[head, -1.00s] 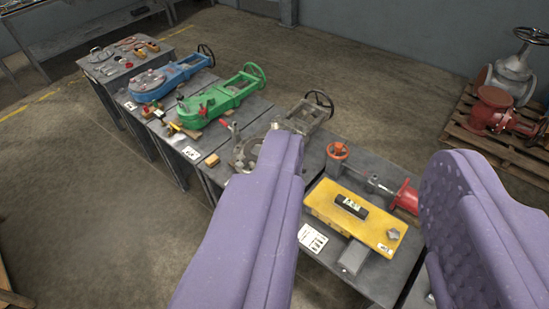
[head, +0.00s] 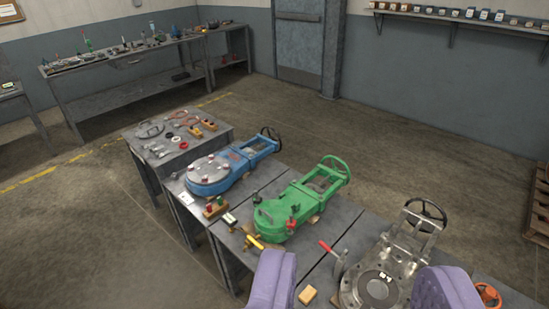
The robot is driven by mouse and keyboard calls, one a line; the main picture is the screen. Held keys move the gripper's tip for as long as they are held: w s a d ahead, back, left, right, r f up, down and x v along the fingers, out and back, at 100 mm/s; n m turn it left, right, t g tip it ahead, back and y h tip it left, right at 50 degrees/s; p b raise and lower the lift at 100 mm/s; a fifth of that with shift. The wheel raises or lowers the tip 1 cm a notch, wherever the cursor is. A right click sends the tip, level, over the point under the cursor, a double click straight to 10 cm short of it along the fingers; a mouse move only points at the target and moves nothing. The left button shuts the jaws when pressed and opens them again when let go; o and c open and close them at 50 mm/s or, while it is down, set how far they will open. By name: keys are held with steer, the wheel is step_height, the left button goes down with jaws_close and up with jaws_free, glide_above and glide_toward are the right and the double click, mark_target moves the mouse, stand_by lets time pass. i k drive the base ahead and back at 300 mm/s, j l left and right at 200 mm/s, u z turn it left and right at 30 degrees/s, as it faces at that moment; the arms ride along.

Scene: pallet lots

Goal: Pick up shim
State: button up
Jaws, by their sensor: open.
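My gripper (head: 361,270) is open, with its two purple fingers at the bottom of the view and nothing held between them. A small tan block (head: 308,295) lies on the grey table just right of the left finger's tip in the picture; it may be the shim, but I cannot tell for sure. Small wooden pieces also sit by the green valve (head: 300,202), partly hidden under it. A bare steel valve (head: 385,280) shows between and beyond the fingers, its lower part cut off by the frame.
A blue valve (head: 210,173) lies farther along the row of tables. A table with hand tools (head: 178,138) ends the row. A workbench (head: 130,60) and a door (head: 298,45) stand at the back. The floor right of the row is open.

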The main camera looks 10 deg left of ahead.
mark_target(160, 156)
steer(key=i+j, duration=0.25)
steer(key=j, duration=0.3)
steer(key=i+j+u, duration=0.1)
steer(key=i+j, duration=0.15)
steer(key=j, duration=0.3)
steer(key=i+j, duration=0.3)
steer(key=j, duration=0.2)
steer(key=i+j+u, duration=0.1)
steer(key=i+j, duration=0.15)
steer(key=j, duration=0.25)
steer(key=i+j, duration=0.3)
steer(key=j, duration=0.2)
steer(key=i+j+u, duration=0.1)
steer(key=i+j, duration=0.2)
steer(key=j, duration=0.2)
steer(key=i+j, duration=0.3)
steer(key=j, duration=0.2)
steer(key=u, duration=0.05)
